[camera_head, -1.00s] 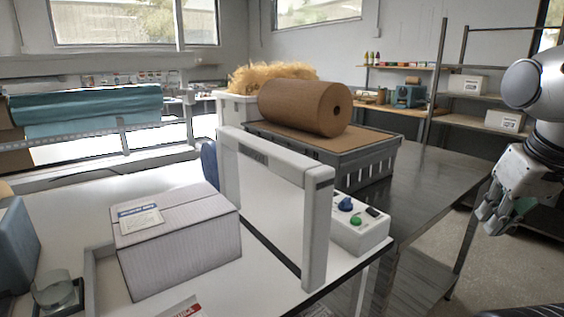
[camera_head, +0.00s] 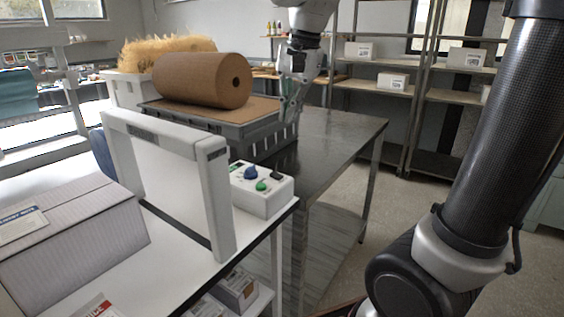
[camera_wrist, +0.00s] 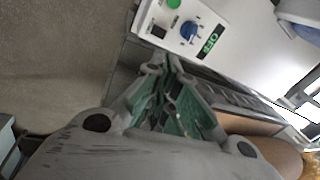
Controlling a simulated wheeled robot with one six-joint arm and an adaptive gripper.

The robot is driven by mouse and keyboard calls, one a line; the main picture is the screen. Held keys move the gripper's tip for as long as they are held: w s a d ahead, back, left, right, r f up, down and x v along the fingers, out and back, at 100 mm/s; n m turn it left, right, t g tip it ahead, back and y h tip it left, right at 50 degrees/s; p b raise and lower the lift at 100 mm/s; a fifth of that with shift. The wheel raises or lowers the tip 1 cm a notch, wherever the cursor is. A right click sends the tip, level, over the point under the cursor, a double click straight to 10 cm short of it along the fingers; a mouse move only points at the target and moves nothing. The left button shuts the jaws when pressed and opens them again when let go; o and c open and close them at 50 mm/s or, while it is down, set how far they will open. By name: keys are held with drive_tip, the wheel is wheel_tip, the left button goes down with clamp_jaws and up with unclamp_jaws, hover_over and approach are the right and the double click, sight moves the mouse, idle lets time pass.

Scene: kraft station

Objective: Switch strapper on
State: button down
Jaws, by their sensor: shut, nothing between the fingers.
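The strapper is a white arch (camera_head: 217,190) on a white table. Its white control box (camera_head: 262,203) sits to the right of the arch. The box carries a blue knob (camera_head: 251,172), a green button (camera_head: 261,186) and a black switch (camera_head: 276,174). In the wrist view the blue knob (camera_wrist: 189,30), green button (camera_wrist: 174,3), black switch (camera_wrist: 158,31) and a small green-lit label (camera_wrist: 212,41) lie beyond my fingertips. The label's lettering is too small to read surely. My gripper (camera_head: 287,118) is shut and empty, above and behind the box, apart from it. It also shows in the wrist view (camera_wrist: 168,68).
A grey crate (camera_head: 270,138) with a brown paper roll (camera_head: 203,80) stands behind the strapper. A grey carton (camera_head: 75,235) lies left of the arch. A dark metal table (camera_head: 335,135) extends right of the box. Shelves (camera_head: 375,85) stand at the back.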

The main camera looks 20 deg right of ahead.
sight(277, 176)
drive_tip(key=shift+s+m, duration=0.15)
drive_tip(key=shift+m, duration=0.85)
drive_tip(key=shift+f, duration=0.1)
drive_tip(key=x, duration=1.4)
drive_tip(key=shift+s, duration=0.2)
